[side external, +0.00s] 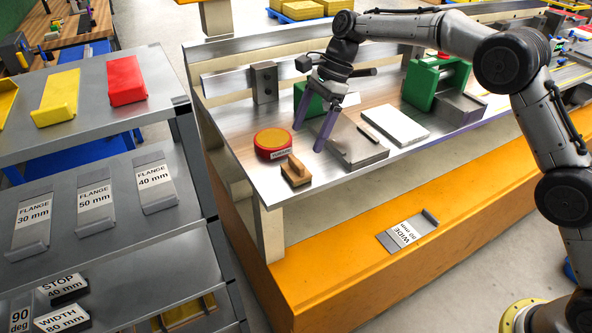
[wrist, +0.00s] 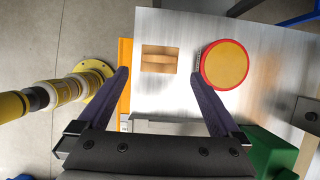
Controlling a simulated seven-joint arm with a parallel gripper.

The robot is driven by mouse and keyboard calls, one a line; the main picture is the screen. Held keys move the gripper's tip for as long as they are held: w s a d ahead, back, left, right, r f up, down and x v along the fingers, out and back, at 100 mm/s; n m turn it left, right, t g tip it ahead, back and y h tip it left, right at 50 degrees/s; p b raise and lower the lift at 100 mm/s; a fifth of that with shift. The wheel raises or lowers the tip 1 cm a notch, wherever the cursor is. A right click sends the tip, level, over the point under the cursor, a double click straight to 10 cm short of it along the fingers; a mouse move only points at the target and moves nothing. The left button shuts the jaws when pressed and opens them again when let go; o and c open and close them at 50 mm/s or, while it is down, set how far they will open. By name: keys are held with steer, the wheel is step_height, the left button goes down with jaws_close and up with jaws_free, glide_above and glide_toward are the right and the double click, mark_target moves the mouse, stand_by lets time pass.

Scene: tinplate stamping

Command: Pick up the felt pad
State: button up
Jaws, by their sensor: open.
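The felt pad appears to be the small wooden block (side external: 296,172) with a raised grip on top and a dark underside. It sits near the front left corner of the metal bench top. In the wrist view the block (wrist: 160,58) shows from above, its grip running across it. My gripper (side external: 308,138) is open and empty, above the bench to the right of the block. In the wrist view my gripper (wrist: 160,74) has its fingers spread wide; the block lies ahead, between the two fingertips' lines, and does not look touched.
A round red tin (side external: 273,152) with an orange top stands just behind the block; in the wrist view this tin (wrist: 225,65) is close to the right finger. A grey metal plate fixture (side external: 358,150), a white slab (side external: 395,124) and a green press (side external: 435,82) stand rightward.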

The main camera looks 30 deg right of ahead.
mark_target(295, 161)
steer(key=x, duration=0.9)
steer(key=shift+f, duration=0.25)
steer(key=c, duration=1.1)
steer(key=shift+r, duration=0.2)
steer(key=shift+r, duration=0.6)
steer(key=s+d+r, duration=0.2)
steer(key=s+r, duration=0.3)
steer(key=s, duration=0.1)
steer(key=s+d+r, duration=0.2)
steer(key=s+r, duration=0.4)
steer(key=s, duration=0.1)
steer(key=shift+d+r, duration=0.25)
steer(key=shift+d, duration=0.15)
steer(key=shift+s, duration=0.1)
